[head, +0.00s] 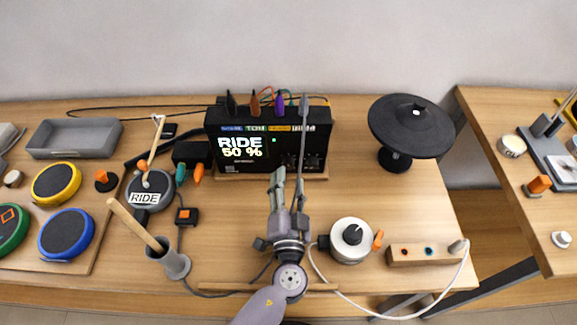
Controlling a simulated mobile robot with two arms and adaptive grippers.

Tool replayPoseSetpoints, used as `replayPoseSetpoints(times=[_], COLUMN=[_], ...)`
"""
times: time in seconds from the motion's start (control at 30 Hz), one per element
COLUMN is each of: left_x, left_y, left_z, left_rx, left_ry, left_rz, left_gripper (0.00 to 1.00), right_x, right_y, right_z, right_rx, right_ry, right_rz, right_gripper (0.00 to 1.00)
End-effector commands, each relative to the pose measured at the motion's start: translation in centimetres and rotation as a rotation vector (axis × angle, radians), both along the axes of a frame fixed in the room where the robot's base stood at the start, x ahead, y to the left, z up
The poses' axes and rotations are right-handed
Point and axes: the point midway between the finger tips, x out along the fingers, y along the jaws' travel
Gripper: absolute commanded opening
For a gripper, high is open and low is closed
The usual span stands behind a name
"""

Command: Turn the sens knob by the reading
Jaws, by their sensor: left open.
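The black module (219,128) stands at the back middle of the table. Its screen (240,147) reads "RIDE 50 %". My left gripper (289,181) comes up from the bottom edge and is in front of the module's right part, its fingers apart with nothing seen between them. No knob labelled sens can be read; my gripper hides part of the module's face. A white round unit (352,253) with a black knob (352,234) stands right of my gripper, apart from it. The pad labelled "RIDE" (155,184) is at left. My right gripper is not in view.
A thin grey upright piece (304,115) crosses the module's face near my gripper. A black cymbal (400,125) stands at right, a wooden block (420,256) in front of it. A grey cup (175,264) holds a stick at left. Several cables run across the table.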

Motion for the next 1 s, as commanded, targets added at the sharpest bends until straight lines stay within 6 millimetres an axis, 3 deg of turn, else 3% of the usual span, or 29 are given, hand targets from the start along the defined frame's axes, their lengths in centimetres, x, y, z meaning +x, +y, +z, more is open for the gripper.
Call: replayPoseSetpoints(times=[0.1,0.23,0.43,0.6,1.0], left_x=[1.9,3.2,3.8,3.7,3.7], left_y=[0.0,0.0,0.0,0.0,0.1], left_z=[0.3,0.2,0.0,0.0,0.0], left_rx=[0.001,0.001,-0.001,-0.001,0.0], left_ry=[-0.001,0.0,0.001,0.002,0.002], left_rz=[0.001,0.001,0.001,0.001,0.001], left_gripper=[0.43,0.43,0.43,0.42,0.15], right_x=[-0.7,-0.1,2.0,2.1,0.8], right_y=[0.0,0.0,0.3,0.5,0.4], right_z=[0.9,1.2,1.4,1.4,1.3], right_rx=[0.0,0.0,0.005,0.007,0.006], right_ry=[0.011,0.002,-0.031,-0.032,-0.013], right_rz=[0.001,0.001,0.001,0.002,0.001], right_gripper=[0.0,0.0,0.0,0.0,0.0])
